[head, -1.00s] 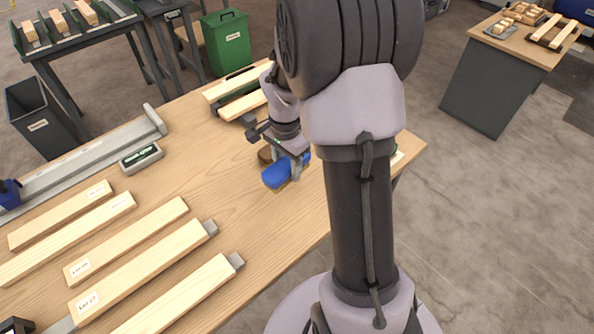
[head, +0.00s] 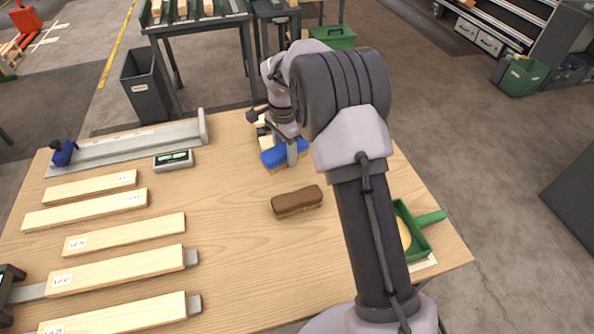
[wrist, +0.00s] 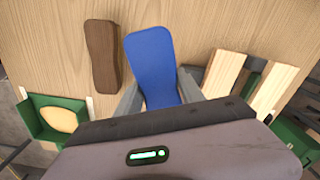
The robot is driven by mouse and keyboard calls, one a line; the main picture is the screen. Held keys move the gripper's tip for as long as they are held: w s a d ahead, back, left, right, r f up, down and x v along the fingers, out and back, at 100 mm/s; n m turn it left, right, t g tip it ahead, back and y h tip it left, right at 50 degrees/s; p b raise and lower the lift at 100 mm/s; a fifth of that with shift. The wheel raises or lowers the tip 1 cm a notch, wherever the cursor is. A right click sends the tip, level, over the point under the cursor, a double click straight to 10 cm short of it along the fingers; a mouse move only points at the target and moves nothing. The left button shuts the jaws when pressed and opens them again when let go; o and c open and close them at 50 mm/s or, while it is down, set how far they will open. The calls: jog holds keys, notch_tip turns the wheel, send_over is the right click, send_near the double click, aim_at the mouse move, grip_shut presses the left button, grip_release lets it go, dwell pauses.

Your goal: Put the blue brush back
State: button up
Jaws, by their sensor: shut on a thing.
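The blue brush (head: 284,154) has a blue back and tan bristles. My gripper (head: 291,152) is shut on it near the far right part of the wooden table. In the wrist view the blue brush (wrist: 152,62) lies between the two grey fingers, its long end pointing away from my gripper (wrist: 160,94). I cannot tell for sure whether its bristles touch the table. A brown brush (head: 297,201) lies on the table, nearer than the blue one. It also shows in the wrist view (wrist: 102,56), left of the blue brush and apart from it.
A green dustpan-like tray (head: 411,230) sits at the table's right edge, partly behind my arm. Labelled wooden bars (head: 125,235) lie on the left. A small display box (head: 174,160) and a grey rail (head: 125,145) are at the back. The table middle is clear.

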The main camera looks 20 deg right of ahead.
aim_at(285, 180)
jog(key=f+b, duration=0.1)
jog(key=f, duration=0.5)
jog(key=f+b, duration=0.1)
jog(key=f, duration=0.2)
jog(key=shift+s+a+b, duration=0.1)
jog(key=shift+a+b, duration=0.15)
jog(key=shift+b, duration=0.1)
jog(key=shift+r, duration=0.2)
jog(key=shift+f, duration=0.1)
jog(key=o, duration=1.5)
jog(key=shift+d, duration=0.1)
jog(key=shift+c, duration=0.2)
